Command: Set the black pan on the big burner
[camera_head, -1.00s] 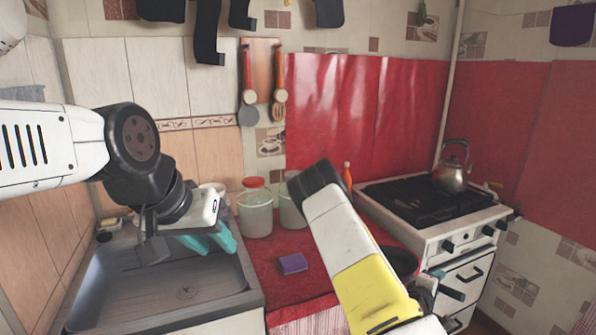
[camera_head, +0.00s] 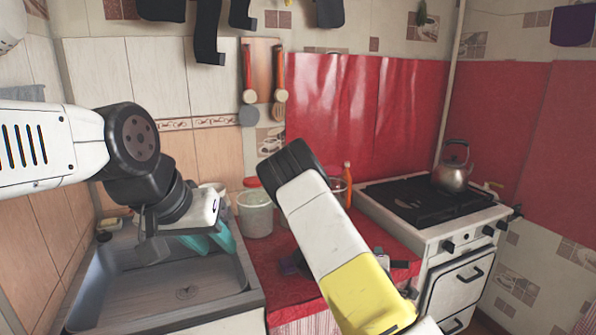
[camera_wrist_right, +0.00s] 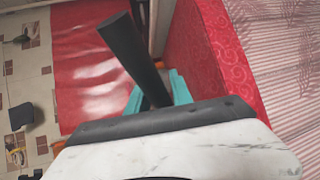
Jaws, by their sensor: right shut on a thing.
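The black pan shows mainly by its handle (camera_wrist_right: 135,58), which sticks up between the teal fingers of my right gripper (camera_wrist_right: 158,92) in the right wrist view. That gripper is shut on the handle. In the head view my right arm covers most of the pan, and a short dark piece, which looks like the handle (camera_head: 400,264), shows right of the arm over the red counter. The stove (camera_head: 425,205) has a black grate on top; the big burner cannot be made out clearly. My left gripper (camera_head: 208,241) is open and empty over the sink.
A metal kettle (camera_head: 452,172) stands at the stove's back right. An orange bottle (camera_head: 347,185) and a lidded jar (camera_head: 256,215) stand at the back of the red counter (camera_head: 272,290). The sink (camera_head: 180,285) is at the left. The grate's front left is clear.

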